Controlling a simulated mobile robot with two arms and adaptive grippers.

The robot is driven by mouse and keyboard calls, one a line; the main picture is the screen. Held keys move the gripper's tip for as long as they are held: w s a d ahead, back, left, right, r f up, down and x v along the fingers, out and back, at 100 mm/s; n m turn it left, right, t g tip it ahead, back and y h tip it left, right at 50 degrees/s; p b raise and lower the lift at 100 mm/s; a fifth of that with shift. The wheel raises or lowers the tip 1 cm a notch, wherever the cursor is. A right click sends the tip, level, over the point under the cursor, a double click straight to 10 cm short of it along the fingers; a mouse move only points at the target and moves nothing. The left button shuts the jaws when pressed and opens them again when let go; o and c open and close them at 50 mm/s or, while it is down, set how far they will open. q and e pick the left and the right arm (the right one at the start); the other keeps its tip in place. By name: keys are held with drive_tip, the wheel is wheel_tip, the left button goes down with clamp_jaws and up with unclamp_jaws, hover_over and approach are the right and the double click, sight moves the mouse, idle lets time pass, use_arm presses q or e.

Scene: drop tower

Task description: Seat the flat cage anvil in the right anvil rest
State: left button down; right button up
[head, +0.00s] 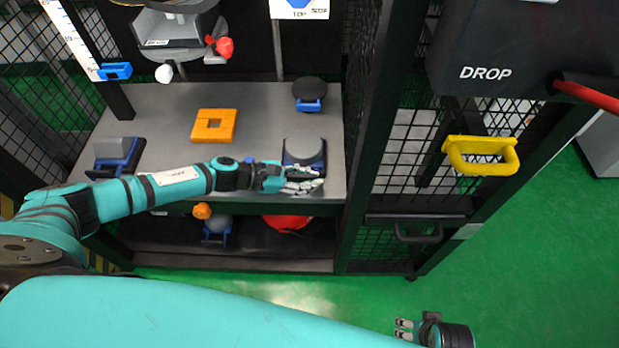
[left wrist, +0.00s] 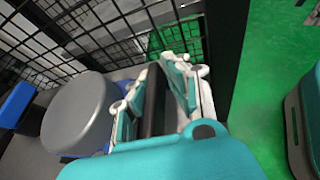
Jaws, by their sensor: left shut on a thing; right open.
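The flat cage anvil (head: 304,152), a grey round flat-topped piece, is at the right end of the shelf, at the blue right anvil rest (head: 289,158). I cannot tell whether it is fully down in it. The anvil's grey round body shows large in the left wrist view (left wrist: 75,115), with blue beside it. My left gripper (head: 303,180) is at the anvil's front side, shut on a dark bar (left wrist: 153,100) that looks like its handle. The fingers hide where bar and body meet. My right gripper (head: 403,328) is open and empty, low over the green floor.
An orange square frame (head: 200,125) lies mid-shelf. A grey block in a blue rest (head: 115,155) is at left, a black round piece (head: 310,90) behind. The tower's dark post (head: 375,110) and mesh stand close right of my left gripper. A yellow handle (head: 481,155) sticks out farther right.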

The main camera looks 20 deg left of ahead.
use_arm(q)
drive_tip(key=c, duration=1.2)
unclamp_jaws()
drive_tip(key=shift+r, duration=0.15)
drive_tip(key=shift+c, duration=0.2)
drive_tip(key=shift+s+f, duration=0.1)
drive_tip(key=shift+f, duration=0.15)
drive_tip(key=v, duration=1.2)
drive_tip(key=shift+r, duration=0.15)
